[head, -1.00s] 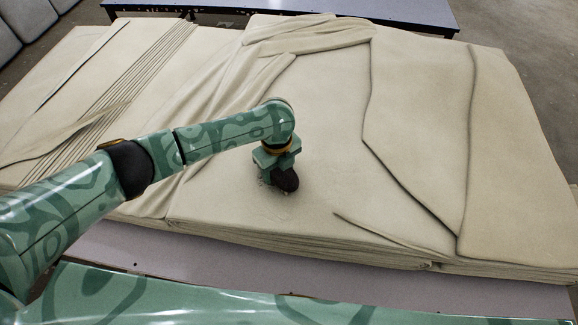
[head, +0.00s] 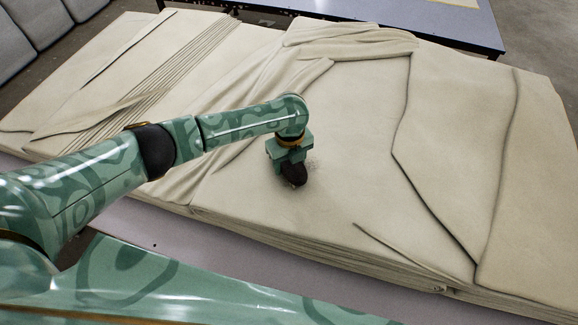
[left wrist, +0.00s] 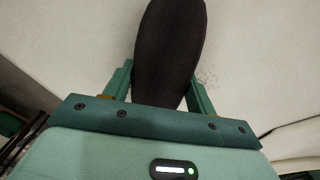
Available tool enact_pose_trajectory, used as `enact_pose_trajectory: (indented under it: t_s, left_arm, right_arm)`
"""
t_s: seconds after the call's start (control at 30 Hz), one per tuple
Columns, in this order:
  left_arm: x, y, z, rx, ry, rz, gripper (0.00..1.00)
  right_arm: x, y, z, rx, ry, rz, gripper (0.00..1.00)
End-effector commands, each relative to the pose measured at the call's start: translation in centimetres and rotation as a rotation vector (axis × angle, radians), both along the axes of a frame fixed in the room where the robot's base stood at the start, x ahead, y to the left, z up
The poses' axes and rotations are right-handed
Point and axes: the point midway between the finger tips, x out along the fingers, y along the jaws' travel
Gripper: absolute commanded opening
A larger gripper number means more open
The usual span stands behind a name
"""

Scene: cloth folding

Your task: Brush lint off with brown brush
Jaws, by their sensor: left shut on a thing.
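My left gripper (head: 291,160) is shut on a dark brown brush (head: 295,175) and holds it down at the beige cloth (head: 350,120), near the cloth's middle front. In the left wrist view the brush (left wrist: 170,50) sits between both fingers of the gripper (left wrist: 160,92), its oval body pointing away from me. Small dark specks of lint (left wrist: 207,78) lie on the cloth to the right of the brush. In the head view faint lint (head: 312,163) shows just right of the brush. Whether the bristles touch the cloth is hidden. My right gripper is not in view.
The folded cloth covers most of a pale table (head: 180,232), whose front edge is bare. Wrinkles and pleats lie at the left, with long overlapping folds at the right. A dark-edged table (head: 460,32) stands behind. Grey cushioned seating (head: 35,30) is at the back left.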

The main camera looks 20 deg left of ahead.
Motion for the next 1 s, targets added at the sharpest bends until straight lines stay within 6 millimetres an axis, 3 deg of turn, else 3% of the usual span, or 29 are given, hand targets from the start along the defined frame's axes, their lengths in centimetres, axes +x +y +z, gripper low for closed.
enact_pose_trajectory:
  t_s: [1.0]
  left_arm:
    - [-0.4, -7.7, -0.3, -0.001, 0.004, 0.001, 0.38]
  right_arm:
    - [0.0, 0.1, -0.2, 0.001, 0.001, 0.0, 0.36]
